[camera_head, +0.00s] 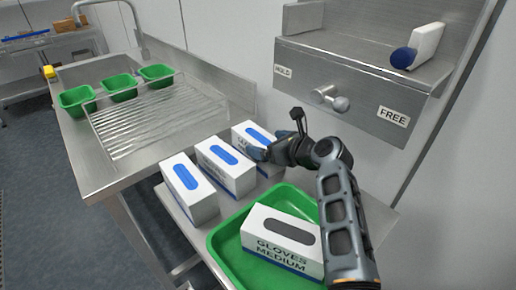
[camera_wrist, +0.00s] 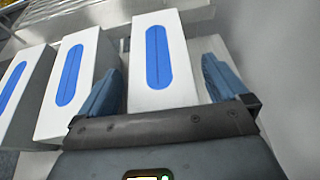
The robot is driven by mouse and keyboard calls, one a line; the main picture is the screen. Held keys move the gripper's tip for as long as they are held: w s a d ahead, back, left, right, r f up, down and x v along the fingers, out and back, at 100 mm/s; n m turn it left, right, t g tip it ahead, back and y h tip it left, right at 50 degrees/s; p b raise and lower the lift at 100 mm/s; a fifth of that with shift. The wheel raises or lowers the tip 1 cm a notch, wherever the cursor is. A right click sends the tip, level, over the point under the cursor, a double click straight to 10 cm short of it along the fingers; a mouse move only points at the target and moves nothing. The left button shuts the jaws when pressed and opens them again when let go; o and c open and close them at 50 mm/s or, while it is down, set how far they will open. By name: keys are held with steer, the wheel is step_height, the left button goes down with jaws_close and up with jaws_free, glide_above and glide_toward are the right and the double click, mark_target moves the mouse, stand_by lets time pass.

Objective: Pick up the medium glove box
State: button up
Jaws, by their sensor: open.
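A white box lettered "GLOVES MEDIUM" (camera_head: 284,238), with a dark grey slot on top, lies in the green tray (camera_head: 214,246) at the front. Three white boxes with blue slots stand in a row behind it: a left one (camera_head: 189,190), a middle one (camera_head: 225,167) and a right one (camera_head: 246,131). Their lettering is too small or hidden to read. My gripper (camera_head: 268,148) is open at the right box. In the wrist view its fingers (camera_wrist: 160,85) stand either side of that box (camera_wrist: 178,55), with gaps showing; the box's near end is hidden by my gripper.
The middle box (camera_wrist: 78,80) stands close to my left finger in the wrist view. A steel drawer unit (camera_head: 350,90) marked HOLD and FREE rises behind my arm. A clear rack (camera_head: 150,115) and several green tubs (camera_head: 118,88) are on the left counter.

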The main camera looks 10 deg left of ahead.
steer(key=shift+w+a+f, duration=0.15)
steer(key=shift+a, duration=0.05)
steer(key=c, duration=1.2)
